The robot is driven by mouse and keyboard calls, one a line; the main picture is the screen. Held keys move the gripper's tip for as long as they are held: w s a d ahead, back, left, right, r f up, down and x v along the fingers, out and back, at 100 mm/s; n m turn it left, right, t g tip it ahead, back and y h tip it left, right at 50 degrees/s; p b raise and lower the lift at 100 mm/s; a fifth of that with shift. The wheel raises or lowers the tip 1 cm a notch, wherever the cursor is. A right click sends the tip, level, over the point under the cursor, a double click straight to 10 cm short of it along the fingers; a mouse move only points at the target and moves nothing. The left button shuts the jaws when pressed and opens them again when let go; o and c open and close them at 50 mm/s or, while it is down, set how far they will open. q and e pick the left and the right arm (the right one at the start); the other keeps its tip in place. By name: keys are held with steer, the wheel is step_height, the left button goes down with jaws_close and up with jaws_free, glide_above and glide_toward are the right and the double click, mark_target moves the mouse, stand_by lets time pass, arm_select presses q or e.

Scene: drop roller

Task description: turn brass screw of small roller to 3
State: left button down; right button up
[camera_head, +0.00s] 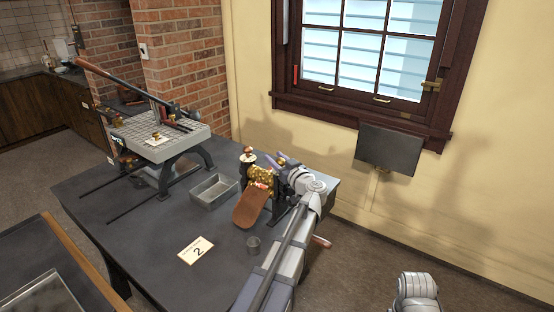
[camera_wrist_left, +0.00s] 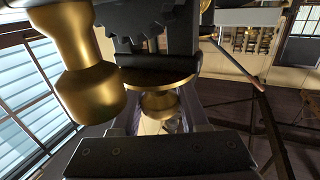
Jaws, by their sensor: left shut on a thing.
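The small roller (camera_head: 262,178), a brass patterned machine on a dark stand, stands near the right end of the grey table. A brown tongue-shaped piece (camera_head: 250,207) slopes down from its front. My left gripper (camera_head: 279,163) is at the top right of the machine, its arm reaching up from the bottom. In the left wrist view it is shut on a brass screw (camera_wrist_left: 160,101) with a round flange, under a dark toothed wheel (camera_wrist_left: 143,22). The grip is partly hidden. A card (camera_head: 196,250) on the table reads 2. My right gripper is not in view.
A larger press with a grey slotted bed (camera_head: 160,142) and long lever stands at the table's back left. A metal tray (camera_head: 213,191) and small cup (camera_head: 253,245) lie near the roller. A large brass knob (camera_wrist_left: 85,75) is close beside my left gripper.

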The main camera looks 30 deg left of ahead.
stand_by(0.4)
arm_select(q)
steer(key=shift+c, duration=2.2)
jaws_free()
steer(key=v, duration=0.7)
steer(key=shift+s+d, duration=0.15)
steer(key=shift+d, duration=0.2)
